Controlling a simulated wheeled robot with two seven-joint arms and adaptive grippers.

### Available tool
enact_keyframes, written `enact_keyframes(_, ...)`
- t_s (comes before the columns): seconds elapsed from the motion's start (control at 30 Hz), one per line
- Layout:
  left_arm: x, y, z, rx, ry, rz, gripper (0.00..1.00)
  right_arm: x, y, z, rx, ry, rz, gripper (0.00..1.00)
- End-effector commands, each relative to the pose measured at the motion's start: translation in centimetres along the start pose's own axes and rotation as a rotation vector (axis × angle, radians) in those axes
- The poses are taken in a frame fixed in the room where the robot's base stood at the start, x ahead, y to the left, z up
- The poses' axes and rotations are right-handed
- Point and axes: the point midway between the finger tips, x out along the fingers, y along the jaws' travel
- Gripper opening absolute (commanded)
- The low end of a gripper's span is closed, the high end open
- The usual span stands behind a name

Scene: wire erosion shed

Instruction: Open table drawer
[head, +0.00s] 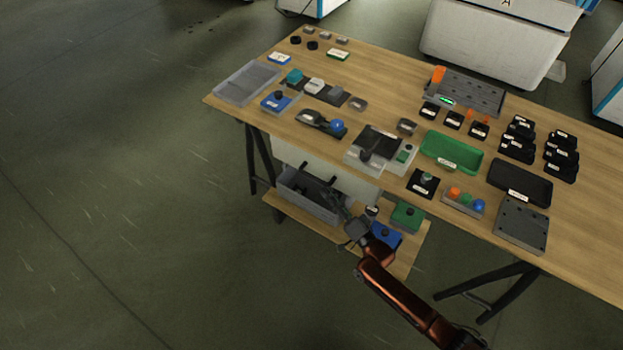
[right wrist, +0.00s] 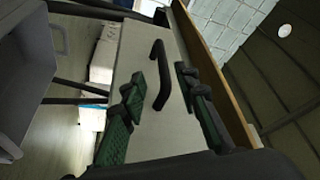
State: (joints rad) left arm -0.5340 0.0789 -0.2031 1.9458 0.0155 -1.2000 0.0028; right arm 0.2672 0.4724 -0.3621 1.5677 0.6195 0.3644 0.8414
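The table drawer shows in the right wrist view as a pale grey front (right wrist: 140,60) with a dark bar handle (right wrist: 158,72). In the head view its pale front (head: 285,150) is under the wooden table's edge, and no open drawer interior shows. My right gripper (right wrist: 160,80) is open, with one dark green finger on each side of the handle in the picture. I cannot tell how far the fingertips are from the handle. In the head view the right gripper (head: 332,193) is below the table's front edge. My left gripper is not in view.
The wooden tabletop (head: 385,95) carries trays, a green bin (head: 452,152) and many small parts. A lower shelf (head: 285,217) holds a grey bin (head: 312,206), a green box (head: 407,217) and a blue box (head: 386,236). Dark trestle legs (head: 250,160) flank it. The floor left is clear.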

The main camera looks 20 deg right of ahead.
Motion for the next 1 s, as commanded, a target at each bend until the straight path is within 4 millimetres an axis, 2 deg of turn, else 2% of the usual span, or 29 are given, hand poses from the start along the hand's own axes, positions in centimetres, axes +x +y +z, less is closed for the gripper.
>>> enact_keyframes(0.17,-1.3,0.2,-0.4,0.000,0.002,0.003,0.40,1.9,-0.3,-0.1,0.009,0.004,-0.012,0.29)
enact_keyframes(0.4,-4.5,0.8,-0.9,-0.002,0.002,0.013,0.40,5.6,-0.2,0.0,0.008,0.003,-0.009,0.29)
enact_keyframes(0.53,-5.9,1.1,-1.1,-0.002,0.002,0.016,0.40,7.0,-0.2,0.0,0.008,0.003,-0.008,0.29)
enact_keyframes(0.7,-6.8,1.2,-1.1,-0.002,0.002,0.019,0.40,7.8,-0.2,0.0,0.006,0.002,-0.006,0.29)
enact_keyframes(0.93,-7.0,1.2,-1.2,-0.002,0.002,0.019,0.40,7.9,-0.3,-0.1,0.006,0.002,-0.007,0.29)
enact_keyframes(1.0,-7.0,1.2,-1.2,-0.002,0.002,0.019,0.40,7.9,-0.3,-0.1,0.006,0.002,-0.007,0.25)
